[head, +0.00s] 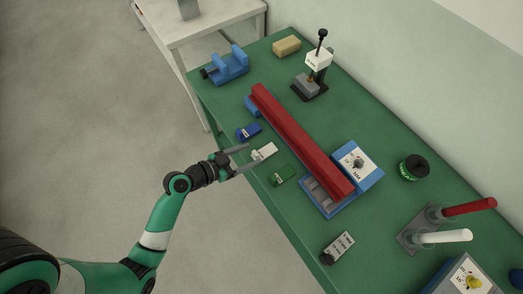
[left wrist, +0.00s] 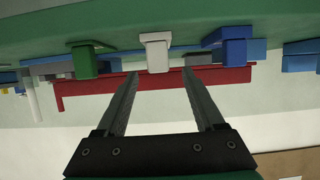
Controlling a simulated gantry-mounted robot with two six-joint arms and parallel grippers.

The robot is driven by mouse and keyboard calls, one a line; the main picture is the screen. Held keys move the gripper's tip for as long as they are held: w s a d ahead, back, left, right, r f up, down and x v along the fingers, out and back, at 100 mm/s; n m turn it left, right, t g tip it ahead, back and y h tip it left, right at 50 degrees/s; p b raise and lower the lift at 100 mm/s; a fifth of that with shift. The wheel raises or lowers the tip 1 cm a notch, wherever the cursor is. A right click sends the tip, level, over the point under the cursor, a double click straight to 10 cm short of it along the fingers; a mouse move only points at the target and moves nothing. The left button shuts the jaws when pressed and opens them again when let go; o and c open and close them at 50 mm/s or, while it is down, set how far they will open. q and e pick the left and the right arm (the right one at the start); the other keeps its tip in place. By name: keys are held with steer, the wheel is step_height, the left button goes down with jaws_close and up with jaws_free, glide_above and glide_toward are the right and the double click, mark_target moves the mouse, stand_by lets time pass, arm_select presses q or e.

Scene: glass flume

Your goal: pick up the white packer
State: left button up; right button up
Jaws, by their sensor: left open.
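The white packer (head: 264,152) lies on the green bench near its front edge, between a blue packer (head: 249,131) and a green packer (head: 282,175). My left gripper (head: 243,160) is open and empty beside the white packer, on its front side. In the left wrist view, the white packer (left wrist: 155,51) shows ahead of the two open fingers (left wrist: 160,85), near the middle of the gap, and I cannot tell whether it is between them. My right gripper is in neither view.
Behind the packers lies a long red bar (head: 300,140) on a blue base (head: 320,199). A blue vice (head: 230,67) stands at the far left end of the bench.

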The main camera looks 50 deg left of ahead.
mark_target(264, 153)
arm_select(q)
steer(key=shift+x, duration=1)
steer(key=shift+w+d+f, duration=0.1)
steer(key=shift+w+f, duration=0.1)
steer(key=shift+w, duration=0.05)
steer(key=b+x, duration=0.1)
steer(key=x, duration=0.3)
steer(key=shift+w+d+f, duration=0.1)
steer(key=shift+f, duration=0.15)
jaws_close()
